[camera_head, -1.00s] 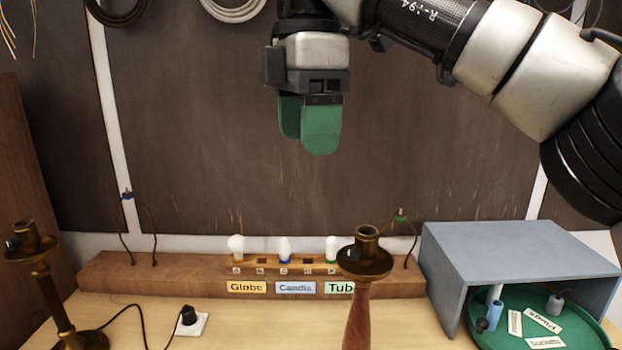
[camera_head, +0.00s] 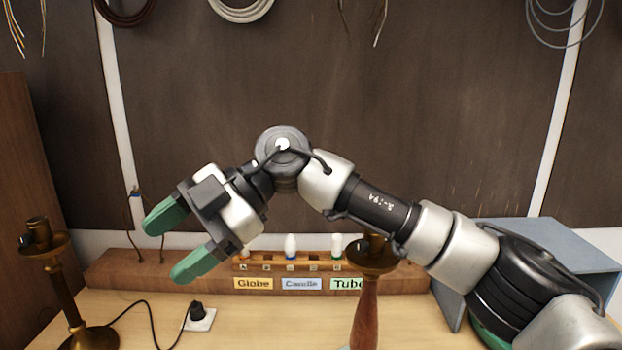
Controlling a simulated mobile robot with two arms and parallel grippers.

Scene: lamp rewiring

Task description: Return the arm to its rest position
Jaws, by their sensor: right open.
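My right arm (camera_head: 375,206) reaches in from the lower right across the picture. My right gripper (camera_head: 168,246) is at left of centre, its two green fingers spread apart with nothing between them. It points left and down and appears in front of the wooden bulb rack (camera_head: 180,268). My left gripper does not show.
A brass lamp (camera_head: 62,285) stands at the left and a wooden-stemmed lamp (camera_head: 364,310) near the centre. Bulbs, including a white one (camera_head: 291,245), stand in the rack. A grey shelter (camera_head: 560,240) is partly hidden behind my arm. A plug (camera_head: 196,311) sits on the table.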

